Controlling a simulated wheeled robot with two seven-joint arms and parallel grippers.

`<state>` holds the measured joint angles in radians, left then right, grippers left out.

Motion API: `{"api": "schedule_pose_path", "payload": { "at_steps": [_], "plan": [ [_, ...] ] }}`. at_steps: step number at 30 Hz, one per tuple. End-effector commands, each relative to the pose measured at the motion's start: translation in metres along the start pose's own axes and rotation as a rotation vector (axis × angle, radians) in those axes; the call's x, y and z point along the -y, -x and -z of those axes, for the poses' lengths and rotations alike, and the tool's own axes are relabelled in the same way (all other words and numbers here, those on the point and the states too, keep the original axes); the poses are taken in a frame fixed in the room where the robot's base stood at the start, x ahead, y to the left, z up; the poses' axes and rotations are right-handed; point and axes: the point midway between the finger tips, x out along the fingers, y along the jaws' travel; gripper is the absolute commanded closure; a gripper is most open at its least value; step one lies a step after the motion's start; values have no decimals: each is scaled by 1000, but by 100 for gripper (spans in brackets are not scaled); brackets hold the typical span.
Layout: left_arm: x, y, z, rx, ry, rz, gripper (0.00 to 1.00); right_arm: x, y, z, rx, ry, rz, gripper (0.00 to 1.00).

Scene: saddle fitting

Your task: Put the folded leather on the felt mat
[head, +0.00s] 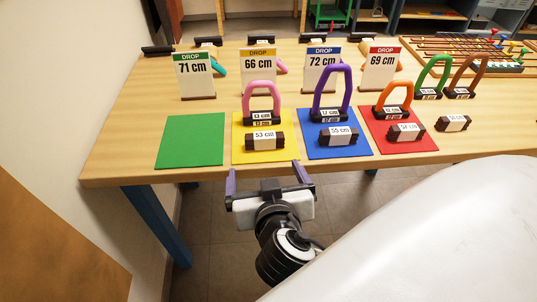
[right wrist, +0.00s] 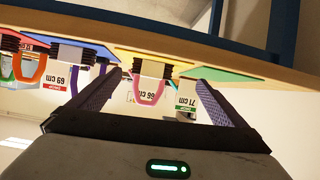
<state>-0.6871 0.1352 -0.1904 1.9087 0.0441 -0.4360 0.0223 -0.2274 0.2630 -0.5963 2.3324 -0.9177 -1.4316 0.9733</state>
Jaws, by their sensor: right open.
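Several dark brown folded leathers with white cm labels lie in a front row in the head view. One lies on the yellow mat (head: 240,157), one on the blue mat (head: 312,152) and one on the red mat (head: 427,146). Another folded leather (head: 453,123) lies on bare table right of the red mat. The green felt mat (head: 190,141) at the left is bare. My right gripper (head: 266,178) is open and empty, just off the table's front edge before the yellow mat. Its spread fingers also show in the right wrist view (right wrist: 160,85). My left gripper is not in view.
Coloured stirrups, such as a pink one (head: 262,98) and a purple one (head: 331,90), stand behind the labelled leathers. White DROP cards, such as the 71 cm card (head: 196,78), stand further back. A rack of coloured rods (head: 465,58) is at the back right.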

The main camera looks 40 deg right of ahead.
Motion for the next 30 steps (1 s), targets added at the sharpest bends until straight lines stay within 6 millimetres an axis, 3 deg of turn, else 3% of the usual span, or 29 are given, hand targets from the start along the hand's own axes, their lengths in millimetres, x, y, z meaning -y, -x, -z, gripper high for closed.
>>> {"api": "schedule_pose_path", "payload": {
  "at_steps": [3, 7, 9, 12, 17, 30],
  "plan": [
    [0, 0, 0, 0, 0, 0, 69, 23, -14, -74, 156, 186, 149, 4],
    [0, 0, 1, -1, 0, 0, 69, 42, -12, -176, 319, 334, 392, 4],
    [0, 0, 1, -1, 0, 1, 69, 42, -4, -218, 363, 353, 497, 4],
    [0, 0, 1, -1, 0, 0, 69, 35, 6, -257, 380, 340, 585, 4],
    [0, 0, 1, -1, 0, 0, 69, 22, 12, -281, 363, 310, 623, 4],
    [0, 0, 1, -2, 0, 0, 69, 21, 12, -281, 355, 308, 627, 4]
  ]
}}
